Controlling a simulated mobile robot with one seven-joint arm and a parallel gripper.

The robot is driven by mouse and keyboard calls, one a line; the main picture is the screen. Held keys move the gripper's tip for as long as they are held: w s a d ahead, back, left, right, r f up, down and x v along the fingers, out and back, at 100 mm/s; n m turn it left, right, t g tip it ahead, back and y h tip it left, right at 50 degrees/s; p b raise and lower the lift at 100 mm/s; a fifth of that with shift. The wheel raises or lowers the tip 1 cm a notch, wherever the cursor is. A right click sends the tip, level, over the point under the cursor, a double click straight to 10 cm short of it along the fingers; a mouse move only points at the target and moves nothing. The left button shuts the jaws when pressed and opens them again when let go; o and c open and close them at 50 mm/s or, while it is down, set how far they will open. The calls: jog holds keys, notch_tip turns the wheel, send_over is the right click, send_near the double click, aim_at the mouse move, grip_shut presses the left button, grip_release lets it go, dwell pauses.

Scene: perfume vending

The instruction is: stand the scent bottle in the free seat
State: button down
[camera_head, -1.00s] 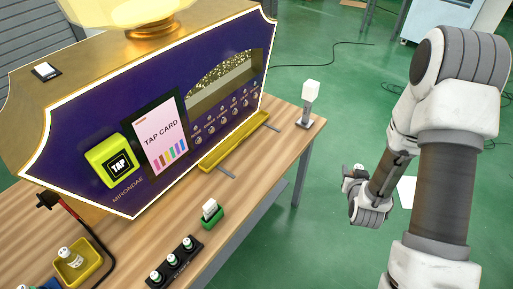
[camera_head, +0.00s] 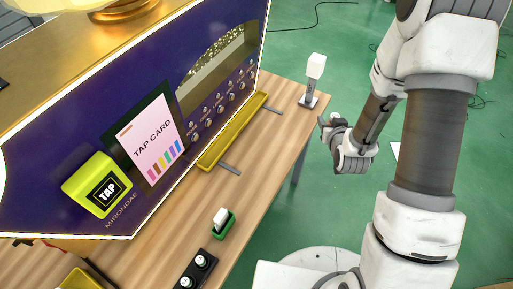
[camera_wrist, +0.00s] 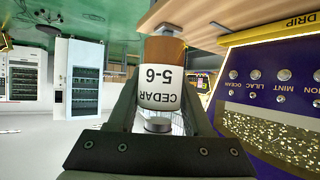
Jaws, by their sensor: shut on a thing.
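My gripper (camera_head: 333,128) is at the right in the head view, past the table's right edge and over the floor. It is shut on the scent bottle, which has a white label reading CEDAR 5-6 and a brown part, and fills the middle of the wrist view (camera_wrist: 160,88). The bottle appears upside down in that picture. In the head view it is tiny at the gripper tips. A black rack (camera_head: 209,252) at the bottom edge holds white-capped bottles in its visible seats. The rack is cut off, and I cannot make out a free seat.
The purple perfume machine (camera_head: 75,125) with a yellow tray (camera_head: 232,133) stands on the wooden table (camera_head: 265,160). A green holder (camera_head: 228,229) with a white item sits near the rack. A white-topped post (camera_head: 313,75) stands at the far table corner. Open floor lies right.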

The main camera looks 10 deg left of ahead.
jog(key=s+a+f+n+g+y+b, duration=0.1)
jog(key=s+a+n+y+b, duration=0.15)
jog(key=a+b, duration=0.3)
jog(key=s+a+n+g+y+b, duration=0.1)
jog(key=s+a+n+y+b, duration=0.2)
jog(key=a, duration=0.4)
jog(key=w+a+f+b, duration=0.1)
jog(key=w+a+f, duration=0.1)
jog(key=a, duration=0.1)
jog(key=w+a+f+b, duration=0.1)
jog(key=w+a+f, duration=0.1)
jog(key=a, duration=0.1)
jog(key=w+a+f+b, duration=0.2)
jog(key=a, duration=0.1)
jog(key=shift+a+f, duration=0.35)
jog(key=shift+f, duration=0.05)
jog(key=shift+f+b, duration=0.55)
jog(key=shift+f, duration=1.4)
jog(key=shift+f, duration=0.15)
jog(key=shift+c, duration=1.6)
grip_release()
